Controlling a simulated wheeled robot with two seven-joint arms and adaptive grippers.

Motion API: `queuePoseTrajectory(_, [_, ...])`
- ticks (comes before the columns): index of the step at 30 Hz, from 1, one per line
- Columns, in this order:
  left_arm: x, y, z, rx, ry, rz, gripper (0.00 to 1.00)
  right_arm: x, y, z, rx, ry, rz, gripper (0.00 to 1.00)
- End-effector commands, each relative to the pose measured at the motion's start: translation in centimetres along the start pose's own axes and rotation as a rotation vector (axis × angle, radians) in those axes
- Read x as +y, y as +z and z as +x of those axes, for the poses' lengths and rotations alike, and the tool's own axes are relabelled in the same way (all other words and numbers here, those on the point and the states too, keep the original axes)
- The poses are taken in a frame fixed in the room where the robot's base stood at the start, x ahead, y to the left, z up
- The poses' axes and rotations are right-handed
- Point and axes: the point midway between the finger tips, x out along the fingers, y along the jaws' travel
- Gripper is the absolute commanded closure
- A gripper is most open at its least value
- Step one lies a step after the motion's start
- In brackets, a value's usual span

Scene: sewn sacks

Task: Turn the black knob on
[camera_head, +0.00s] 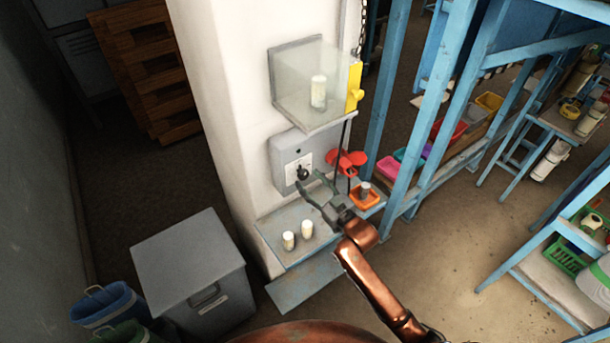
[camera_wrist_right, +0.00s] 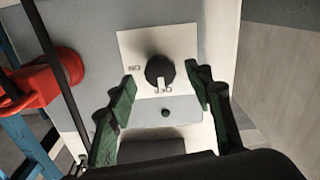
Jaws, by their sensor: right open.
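The black knob (camera_head: 302,173) is on a white plate on the front of a grey box (camera_head: 283,147) fixed to the white pillar. In the right wrist view the knob (camera_wrist_right: 160,70) shows round and dark, with a pale pointer toward the picture's bottom and small lettering beside it. My right gripper (camera_head: 316,187) is open in front of the box, close to the knob. In the wrist view its green fingers (camera_wrist_right: 162,88) stand apart on either side of the knob, and nothing is between them in their grip. My left gripper is not in view.
A red valve handle (camera_head: 347,162) sits just right of the box. A clear case (camera_head: 297,88) with a yellow edge is above. A grey bin (camera_head: 190,268) stands lower left.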

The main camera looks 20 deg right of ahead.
Motion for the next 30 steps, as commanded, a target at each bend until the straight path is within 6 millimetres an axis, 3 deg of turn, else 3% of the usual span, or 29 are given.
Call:
queuePoseTrajectory(7, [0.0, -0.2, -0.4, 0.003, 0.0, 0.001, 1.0, 0.0, -0.1, 3.0, 0.0, 0.0, 0.0, 0.53])
queuePoseTrajectory(18, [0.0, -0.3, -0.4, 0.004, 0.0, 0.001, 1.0, -0.1, 0.1, 3.5, -0.001, -0.001, 0.0, 0.53])
queuePoseTrajectory(30, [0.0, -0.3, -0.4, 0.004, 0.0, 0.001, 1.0, 0.0, 0.1, 3.5, -0.001, 0.0, -0.001, 0.81])
